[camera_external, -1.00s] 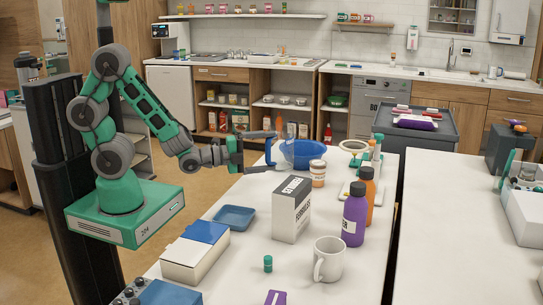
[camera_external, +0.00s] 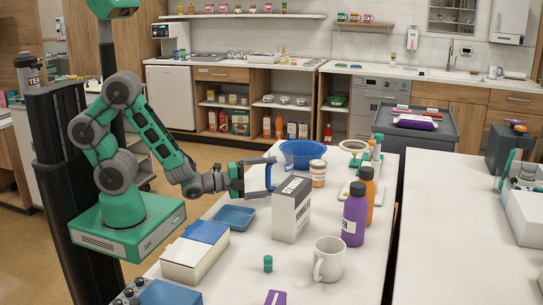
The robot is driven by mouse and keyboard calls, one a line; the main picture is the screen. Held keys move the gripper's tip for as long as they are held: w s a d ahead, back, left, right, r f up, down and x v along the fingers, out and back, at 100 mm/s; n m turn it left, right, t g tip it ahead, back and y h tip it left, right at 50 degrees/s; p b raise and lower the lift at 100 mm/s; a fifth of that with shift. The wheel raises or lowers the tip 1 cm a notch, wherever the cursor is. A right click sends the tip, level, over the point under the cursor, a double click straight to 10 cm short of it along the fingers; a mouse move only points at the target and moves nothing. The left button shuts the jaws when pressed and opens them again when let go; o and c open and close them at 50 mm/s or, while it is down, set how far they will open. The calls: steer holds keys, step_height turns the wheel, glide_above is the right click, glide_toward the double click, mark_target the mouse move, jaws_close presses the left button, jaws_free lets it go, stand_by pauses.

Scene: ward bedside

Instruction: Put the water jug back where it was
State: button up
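My gripper (camera_external: 262,177) is over the left edge of the white table, left of the white carton and in front of the blue bowl. Its grey fingers stand apart, one above the other. A small upright blue piece (camera_external: 269,176) shows at the fingertips; I cannot tell whether it is a jug handle or part of the gripper. No water jug is clearly visible; a clear one would be hard to make out here. I cannot tell whether the gripper grips anything.
The white carton (camera_external: 291,212) stands close right of my gripper, with the blue bowl (camera_external: 303,152) behind. A blue tray (camera_external: 235,217), white mug (camera_external: 328,260), purple bottle (camera_external: 354,218) and orange bottle (camera_external: 367,190) stand on the table (camera_external: 225,275). The right-hand table (camera_external: 450,230) has bare room.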

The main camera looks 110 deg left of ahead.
stand_by(0.4)
steer(key=shift+s+d+f+b, duration=0.1)
steer(key=shift+s+d+b, duration=0.15)
steer(key=shift+s+b, duration=0.1)
steer(key=shift+b+v, duration=0.65)
steer(key=shift+v, duration=1.45)
